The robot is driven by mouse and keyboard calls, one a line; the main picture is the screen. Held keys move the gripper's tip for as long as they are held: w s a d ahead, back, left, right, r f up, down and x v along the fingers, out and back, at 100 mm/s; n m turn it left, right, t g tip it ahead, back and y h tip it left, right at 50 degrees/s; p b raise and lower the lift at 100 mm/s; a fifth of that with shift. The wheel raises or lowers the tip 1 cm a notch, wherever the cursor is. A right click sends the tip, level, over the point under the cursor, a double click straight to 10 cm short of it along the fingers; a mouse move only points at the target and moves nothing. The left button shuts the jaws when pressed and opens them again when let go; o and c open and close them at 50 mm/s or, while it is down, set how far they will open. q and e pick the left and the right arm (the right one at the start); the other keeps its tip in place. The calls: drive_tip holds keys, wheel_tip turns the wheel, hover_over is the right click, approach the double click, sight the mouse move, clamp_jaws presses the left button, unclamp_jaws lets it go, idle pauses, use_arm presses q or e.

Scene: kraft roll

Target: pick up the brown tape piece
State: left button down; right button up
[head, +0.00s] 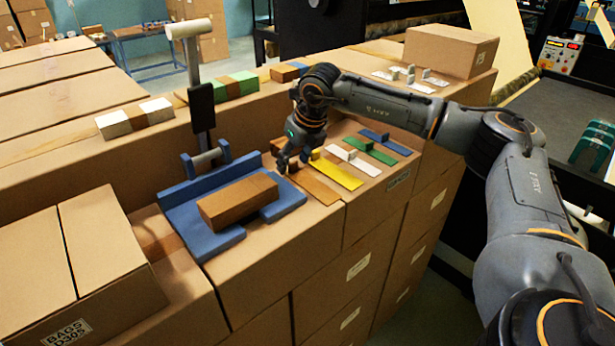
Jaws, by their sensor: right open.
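The brown tape piece (316,188) is a flat strip lying on a cardboard box top, the nearest in a row of coloured strips. Its near end is clear, and its far end is partly hidden by my right gripper. My right gripper (286,167) points down over that far end, with its jaws open and nothing seen between them. I cannot tell whether the fingertips touch the strip or the box. My left gripper is not in view.
Left of the gripper, a blue fixture (226,239) with a tall upright post (203,105) holds a brown block (238,201).

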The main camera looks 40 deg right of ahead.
drive_tip(key=shift+s, duration=0.1)
drive_tip(key=shift+c, duration=0.8)
drive_tip(key=c, duration=0.7)
